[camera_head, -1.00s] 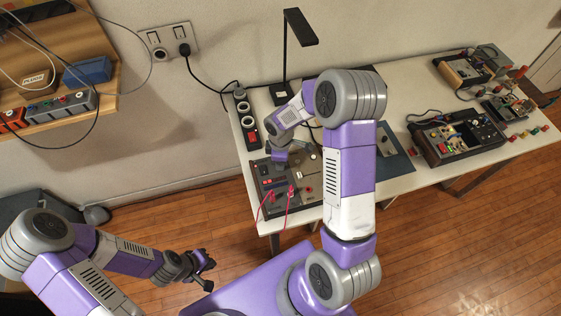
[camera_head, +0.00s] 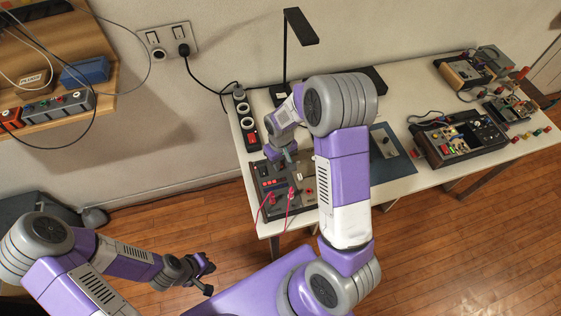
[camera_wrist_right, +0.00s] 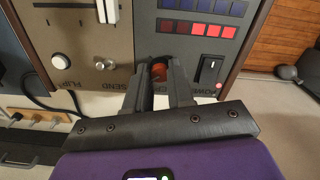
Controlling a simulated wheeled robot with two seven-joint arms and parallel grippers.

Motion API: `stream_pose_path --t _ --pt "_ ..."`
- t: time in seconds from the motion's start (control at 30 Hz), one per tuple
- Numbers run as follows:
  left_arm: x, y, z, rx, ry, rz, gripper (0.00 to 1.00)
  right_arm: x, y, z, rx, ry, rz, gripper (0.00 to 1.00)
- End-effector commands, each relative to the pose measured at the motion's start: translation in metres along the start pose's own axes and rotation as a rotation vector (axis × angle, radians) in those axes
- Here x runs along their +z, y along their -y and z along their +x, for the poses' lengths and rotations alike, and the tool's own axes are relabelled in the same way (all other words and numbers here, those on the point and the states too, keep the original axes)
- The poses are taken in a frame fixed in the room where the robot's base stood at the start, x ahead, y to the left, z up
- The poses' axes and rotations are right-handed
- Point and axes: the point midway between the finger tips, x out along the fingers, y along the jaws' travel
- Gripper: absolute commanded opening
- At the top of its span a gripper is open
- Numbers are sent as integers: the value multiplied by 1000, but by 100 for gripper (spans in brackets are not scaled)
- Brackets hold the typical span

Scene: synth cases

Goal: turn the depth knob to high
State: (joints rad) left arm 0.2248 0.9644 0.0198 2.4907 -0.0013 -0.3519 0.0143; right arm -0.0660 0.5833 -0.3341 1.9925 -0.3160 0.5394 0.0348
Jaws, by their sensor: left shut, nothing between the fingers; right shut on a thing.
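The grey control unit (camera_head: 278,198) stands at the near left corner of the table, with red buttons and two red leads on it. My right gripper (camera_head: 289,158) is over its back part. In the right wrist view my right gripper (camera_wrist_right: 158,78) is shut on an orange-red round knob (camera_wrist_right: 158,70) on the unit's panel (camera_wrist_right: 205,56). The fingers cover most of the knob, and its label and pointer are hidden, so I cannot tell whether it is the depth knob. My left gripper (camera_head: 207,277) is shut and empty, low at the left, away from the table.
In the wrist view a rocker switch (camera_wrist_right: 210,68) and red and blue buttons sit right of the fingers. A power strip (camera_head: 245,120) and black lamp (camera_head: 285,55) stand behind the unit. Other electronics (camera_head: 460,138) are at right.

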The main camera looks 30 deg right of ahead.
Motion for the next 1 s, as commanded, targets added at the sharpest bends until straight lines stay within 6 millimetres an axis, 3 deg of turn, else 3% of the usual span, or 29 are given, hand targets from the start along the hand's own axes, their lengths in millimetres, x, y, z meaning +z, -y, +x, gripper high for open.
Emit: stream_pose_path --t 1.0 --pt "1 -12 -33 0 0 0 0 0 0 -2 2 -1 966 0"
